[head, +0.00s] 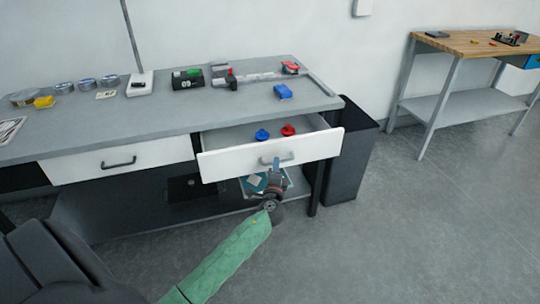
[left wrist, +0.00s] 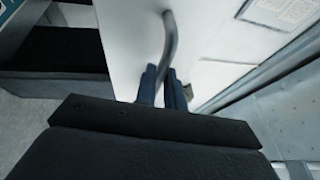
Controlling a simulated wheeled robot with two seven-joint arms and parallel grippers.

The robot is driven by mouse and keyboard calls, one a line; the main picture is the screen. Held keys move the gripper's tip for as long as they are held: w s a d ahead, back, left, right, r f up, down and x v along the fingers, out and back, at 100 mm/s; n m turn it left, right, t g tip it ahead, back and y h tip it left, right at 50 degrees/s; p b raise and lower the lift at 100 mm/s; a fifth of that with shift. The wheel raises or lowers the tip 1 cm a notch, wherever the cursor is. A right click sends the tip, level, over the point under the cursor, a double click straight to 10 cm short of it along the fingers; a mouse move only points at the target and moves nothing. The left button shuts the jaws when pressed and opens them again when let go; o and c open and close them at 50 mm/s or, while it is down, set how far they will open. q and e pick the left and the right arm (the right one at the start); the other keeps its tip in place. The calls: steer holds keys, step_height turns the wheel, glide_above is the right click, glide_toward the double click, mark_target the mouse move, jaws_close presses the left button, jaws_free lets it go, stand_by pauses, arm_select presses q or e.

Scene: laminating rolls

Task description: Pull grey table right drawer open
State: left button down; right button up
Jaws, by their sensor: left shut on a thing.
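The grey table (head: 150,110) has two white drawers. The right drawer (head: 315,148) is pulled out, and its inside shows a blue item (head: 262,134) and a red item (head: 288,130). The left drawer (head: 75,165) is closed. My left gripper (head: 275,166) is at the right drawer's handle, below the drawer's top edge. In the left wrist view its two dark fingers (left wrist: 164,88) are shut on the grey curved handle (left wrist: 170,38), against the white drawer front (left wrist: 125,30). My right gripper is not in view.
A dark bin (head: 352,150) stands right of the table. A wooden-topped workbench (head: 470,43) is at the far right. The floor in front is clear.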

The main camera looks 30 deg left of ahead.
arm_select(q)
steer(key=s+d+b, duration=0.2)
steer(key=s+d, duration=0.7)
steer(key=d, duration=0.1)
steer(key=shift+d, duration=0.2)
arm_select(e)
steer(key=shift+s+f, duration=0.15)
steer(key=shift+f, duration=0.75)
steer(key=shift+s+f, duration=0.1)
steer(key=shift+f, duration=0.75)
arm_select(q)
steer(key=c, duration=1.5)
jaws_free()
steer(key=shift+w, duration=0.1)
steer(key=shift+b+v, duration=0.7)
steer(key=shift+v, duration=3.25)
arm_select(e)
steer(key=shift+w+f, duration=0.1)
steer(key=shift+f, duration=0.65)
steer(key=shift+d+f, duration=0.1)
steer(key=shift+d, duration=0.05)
